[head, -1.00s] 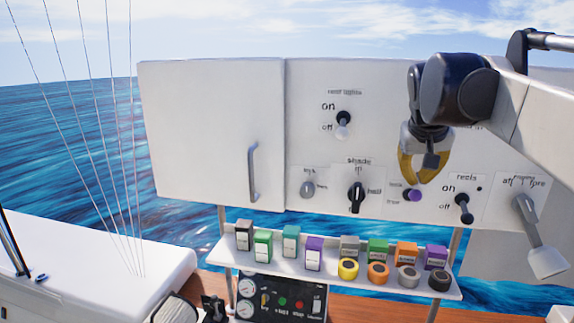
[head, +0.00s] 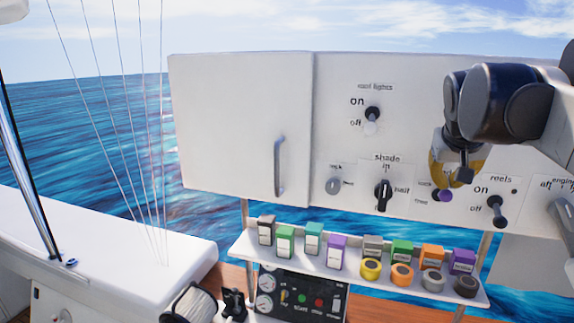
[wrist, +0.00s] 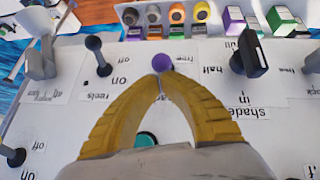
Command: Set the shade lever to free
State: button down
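The panel labelled "shade", with "in" and "half" marks, carries a black handle (head: 383,195) standing roughly upright; it also shows at the right of the wrist view (wrist: 252,56). Just right of it in the head view is a small lever with a purple knob (head: 446,194), beside two small labels, the lower seeming to read "free". My gripper (head: 450,182) is in front of the panel, just above the purple knob. In the wrist view my yellow fingertips (wrist: 159,79) are nearly together, with the purple knob (wrist: 161,63) just beyond them. Whether they touch it is unclear.
The reels lever (head: 495,208) and engine lever (head: 566,215) are to the right, the roof lights switch (head: 372,115) above. A shelf (head: 250,246) with several boxes and rolls runs below. A cabinet door handle (head: 279,165) sticks out at left.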

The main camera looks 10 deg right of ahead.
aim_at(448, 197)
jog(key=shift+s+a+f+t+h+b, duration=0.25)
jog(key=shift+f+t+b, duration=0.25)
jog(key=shift+b, duration=0.25)
jog(key=shift+s+a+f+t+h+b, duration=0.15)
jog(key=shift+s+f+t+h+b, duration=0.2)
jog(key=shift+f+t+h+b, duration=0.35)
jog(key=shift+s+a+f+t+h+b, duration=0.15)
jog(key=shift+s+f+t+h+b, duration=0.15)
jog(key=shift+t+b, duration=0.5)
jog(key=shift+s+a+f+b, duration=0.1)
jog(key=shift+f+b, duration=0.4)
jog(key=shift+r, duration=0.1)
dwell(1.0)
jog(key=shift+r+p, duration=0.6)
jog(key=shift+r, duration=0.15)
